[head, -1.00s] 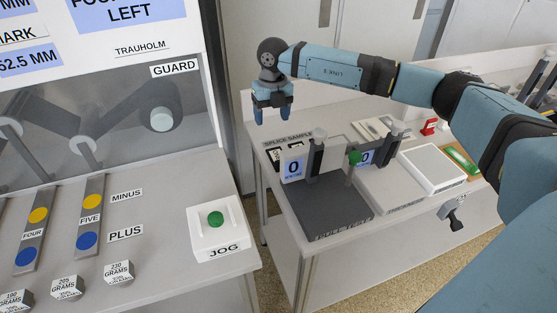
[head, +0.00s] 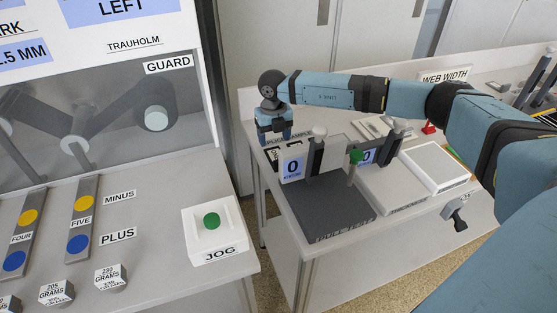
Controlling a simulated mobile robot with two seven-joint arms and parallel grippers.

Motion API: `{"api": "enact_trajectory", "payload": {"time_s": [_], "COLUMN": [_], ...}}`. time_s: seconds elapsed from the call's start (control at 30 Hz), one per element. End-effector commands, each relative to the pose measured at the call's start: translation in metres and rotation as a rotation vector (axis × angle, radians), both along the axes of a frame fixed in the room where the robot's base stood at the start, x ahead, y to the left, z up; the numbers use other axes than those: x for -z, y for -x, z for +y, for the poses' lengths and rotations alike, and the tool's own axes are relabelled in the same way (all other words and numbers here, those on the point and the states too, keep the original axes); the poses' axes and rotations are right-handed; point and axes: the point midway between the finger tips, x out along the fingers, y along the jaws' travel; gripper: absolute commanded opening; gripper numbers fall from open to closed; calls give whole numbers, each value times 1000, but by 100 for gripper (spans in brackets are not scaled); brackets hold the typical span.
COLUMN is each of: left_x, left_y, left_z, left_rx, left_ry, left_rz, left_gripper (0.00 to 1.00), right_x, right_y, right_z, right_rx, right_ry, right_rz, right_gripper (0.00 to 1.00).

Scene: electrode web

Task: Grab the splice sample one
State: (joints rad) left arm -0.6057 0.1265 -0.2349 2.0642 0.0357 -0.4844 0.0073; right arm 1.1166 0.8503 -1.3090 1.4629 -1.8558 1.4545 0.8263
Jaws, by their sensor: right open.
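The splice sample spot (head: 290,140) is at the back left corner of the right-hand bench, with its label partly hidden by my gripper. A small dark sample piece (head: 271,155) shows there, just below the fingers; its number cannot be read, and the tester hides part of the area. My right gripper (head: 274,141) is open and points down above or just behind this piece. I cannot tell whether it touches anything. My left gripper is not in view.
A jog button box (head: 214,236) is on the left bench.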

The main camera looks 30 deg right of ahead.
Motion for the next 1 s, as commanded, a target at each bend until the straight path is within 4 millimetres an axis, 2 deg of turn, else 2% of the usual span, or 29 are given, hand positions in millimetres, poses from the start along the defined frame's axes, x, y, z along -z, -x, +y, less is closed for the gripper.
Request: {"api": "enact_trajectory", "payload": {"time_s": [0.2,0.3,0.87,0.9,1.0], "left_x": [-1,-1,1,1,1], "left_y": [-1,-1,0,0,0], "left_z": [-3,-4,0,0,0], "left_rx": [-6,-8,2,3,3], "left_ry": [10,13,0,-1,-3], "left_rz": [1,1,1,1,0], "left_gripper": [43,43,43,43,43], "right_x": [34,42,45,45,45], "right_y": [1,0,0,0,0], "right_z": [3,3,3,3,3], "right_rx": [0,0,0,-1,-1], "right_ry": [-1,-1,-1,-1,-1], "right_rz": [3,1,0,0,0], "right_gripper": [66,66,66,64,41]}}
